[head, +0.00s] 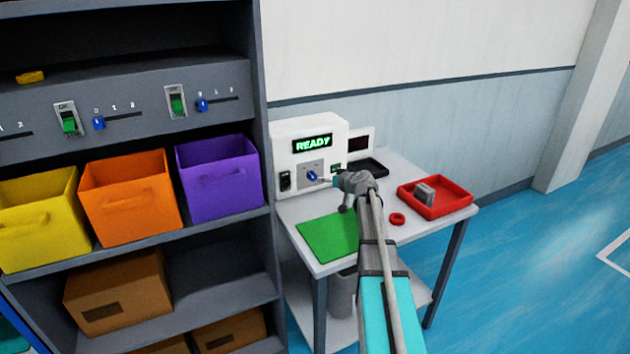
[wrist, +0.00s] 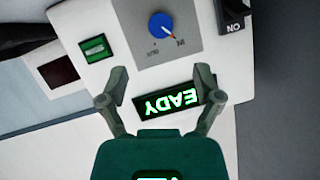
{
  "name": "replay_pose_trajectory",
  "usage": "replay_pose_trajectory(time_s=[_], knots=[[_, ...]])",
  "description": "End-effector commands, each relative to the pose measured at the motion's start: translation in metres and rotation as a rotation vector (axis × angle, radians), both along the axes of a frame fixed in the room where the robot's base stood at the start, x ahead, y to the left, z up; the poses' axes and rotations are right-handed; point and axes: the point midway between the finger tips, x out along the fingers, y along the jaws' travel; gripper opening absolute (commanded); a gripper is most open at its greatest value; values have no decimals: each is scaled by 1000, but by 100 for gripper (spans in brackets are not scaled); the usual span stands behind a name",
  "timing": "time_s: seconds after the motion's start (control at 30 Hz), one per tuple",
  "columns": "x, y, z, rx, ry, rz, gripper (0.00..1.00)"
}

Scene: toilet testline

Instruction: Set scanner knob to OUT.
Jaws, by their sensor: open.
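The scanner (head: 283,150) is a white box at the back left of the small table, with a lit green READY display (head: 312,143). Its blue round knob (head: 312,176) sits on a grey plate below the display. In the wrist view, turned upside down, the knob (wrist: 160,22) has a pointer that appears directed at the IN label (wrist: 180,41); the OUT label (wrist: 153,52) is beside it. My gripper (head: 340,182) is close in front of the scanner. In the wrist view, my gripper (wrist: 160,74) is open and empty, its fingers apart over the display and clear of the knob.
A black switch (head: 285,181) and a green button (wrist: 95,48) flank the knob. The table holds a green mat (head: 325,238), red ring (head: 397,219), black tray (head: 372,168) and red tray (head: 455,204) with a grey block (head: 425,193). A shelf (head: 265,120) stands close left.

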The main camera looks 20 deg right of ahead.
Motion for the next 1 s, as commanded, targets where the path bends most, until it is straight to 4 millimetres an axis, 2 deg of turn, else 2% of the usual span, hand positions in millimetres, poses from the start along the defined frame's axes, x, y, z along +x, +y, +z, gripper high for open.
replay_pose_trajectory(time_s=[0.1,0.5,0.73,1.0], knots=[[20,3,-10,-1,0,3,83],[73,12,-31,-1,1,1,83],[89,15,-37,-1,0,-1,83],[91,16,-37,0,0,-1,83]])
